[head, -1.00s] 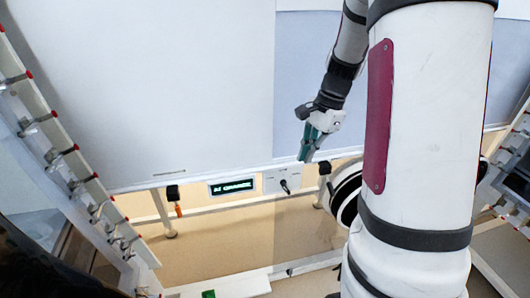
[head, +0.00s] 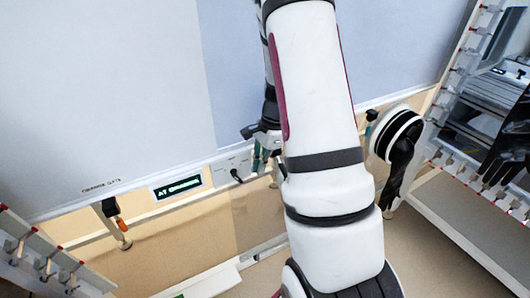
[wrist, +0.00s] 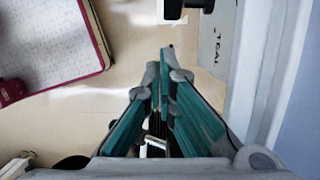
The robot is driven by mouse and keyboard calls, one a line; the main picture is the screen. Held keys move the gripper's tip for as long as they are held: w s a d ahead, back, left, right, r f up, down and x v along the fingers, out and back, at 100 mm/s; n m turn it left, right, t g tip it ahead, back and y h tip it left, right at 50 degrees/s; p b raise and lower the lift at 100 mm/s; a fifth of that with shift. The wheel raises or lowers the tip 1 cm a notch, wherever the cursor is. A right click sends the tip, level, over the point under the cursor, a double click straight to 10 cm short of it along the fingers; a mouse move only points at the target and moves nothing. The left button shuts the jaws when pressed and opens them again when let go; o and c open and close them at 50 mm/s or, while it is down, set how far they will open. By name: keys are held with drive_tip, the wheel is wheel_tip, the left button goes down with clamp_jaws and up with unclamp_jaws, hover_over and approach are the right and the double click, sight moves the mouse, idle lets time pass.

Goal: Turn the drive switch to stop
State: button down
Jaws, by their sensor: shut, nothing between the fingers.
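The drive switch appears to be the small black knob (head: 236,175) on a pale panel (head: 232,163) under the cabinet edge, right of a lit display (head: 178,187). The head view is too small to read its marks or setting. My gripper (head: 262,160) is just right of the knob in that view, partly hidden behind my arm, and apart from it. In the wrist view its teal fingers (wrist: 166,60) are shut and empty. A black part (wrist: 187,6) at the top edge there is cut off; I cannot tell if it is the switch.
A black fitting with an orange end (head: 115,215) hangs left of the display. Racks with red-tipped pegs stand at lower left (head: 45,262) and right (head: 455,85). Black gloves (head: 505,150) hang at far right. The wrist view shows a lettered grey panel (wrist: 213,45) close on the right.

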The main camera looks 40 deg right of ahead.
sight(237, 178)
drive_tip(key=shift+w+a+f, duration=0.2)
drive_tip(key=shift+a+f, duration=0.15)
drive_tip(key=shift+a, duration=0.35)
drive_tip(key=shift+w+a+f, duration=0.2)
drive_tip(key=shift+a+f, duration=0.1)
drive_tip(key=shift+a, duration=0.35)
drive_tip(key=shift+f, duration=0.15)
drive_tip(key=shift+a+f+y+b, duration=0.1)
drive_tip(key=shift+a+y+b, duration=0.05)
drive_tip(key=shift+y+b, duration=0.3)
